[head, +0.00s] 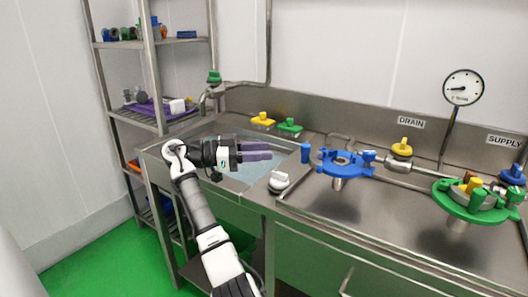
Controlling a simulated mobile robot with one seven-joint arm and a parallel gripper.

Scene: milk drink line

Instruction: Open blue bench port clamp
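The blue bench port clamp (338,170) is a blue ring on the steel bench, right of the middle in the head view. It sits around a grey port with a metal pipe below. A blue knob (369,156) stands at its right side; whether the clamp is latched cannot be told. My gripper (270,151) has purple fingers pointing right, over the sink, left of the clamp and apart from it. Nothing shows between the fingers; how far apart they are is not clear from this angle.
A blue cylinder (306,153) stands between my gripper and the clamp. A white-handled fitting (279,180) sits at the sink's corner. A green clamp (462,208) with a yellow piece is at right. Yellow (401,148) and green (289,127) valves line the back. The front bench between the clamps is clear.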

